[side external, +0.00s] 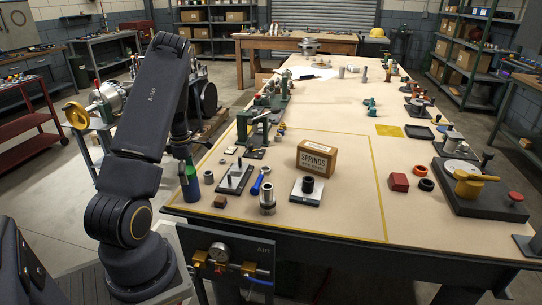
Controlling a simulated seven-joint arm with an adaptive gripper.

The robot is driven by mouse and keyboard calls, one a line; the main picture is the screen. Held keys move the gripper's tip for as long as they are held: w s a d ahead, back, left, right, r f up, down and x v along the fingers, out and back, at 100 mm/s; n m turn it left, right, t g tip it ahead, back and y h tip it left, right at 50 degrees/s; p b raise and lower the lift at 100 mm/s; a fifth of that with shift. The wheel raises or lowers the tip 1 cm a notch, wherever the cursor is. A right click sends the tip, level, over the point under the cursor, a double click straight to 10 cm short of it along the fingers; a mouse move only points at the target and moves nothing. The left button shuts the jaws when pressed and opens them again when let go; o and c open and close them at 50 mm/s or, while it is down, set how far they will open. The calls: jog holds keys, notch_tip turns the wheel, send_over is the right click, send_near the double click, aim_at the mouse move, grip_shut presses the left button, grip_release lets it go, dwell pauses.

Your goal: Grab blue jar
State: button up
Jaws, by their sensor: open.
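My gripper (183,150) points down just above and beside the container. It is open and looks empty. The fingertips are dark and small, and part of my arm hides the area to their left. I cannot tell whether the fingers touch the container.
A cardboard SPRINGS box (316,158) stands inside the yellow outline, behind a white block with a black ring (307,189). A metal cylinder (267,198) and a plate with a post (235,178) stand right of the container.

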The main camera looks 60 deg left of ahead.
jog(key=shift+d+f, duration=0.1)
jog(key=shift+f, duration=1.45)
jog(key=shift+c, duration=0.4)
jog(key=c, duration=1.5)
jog(key=shift+c, duration=0.4)
jog(key=shift+r, duration=0.15)
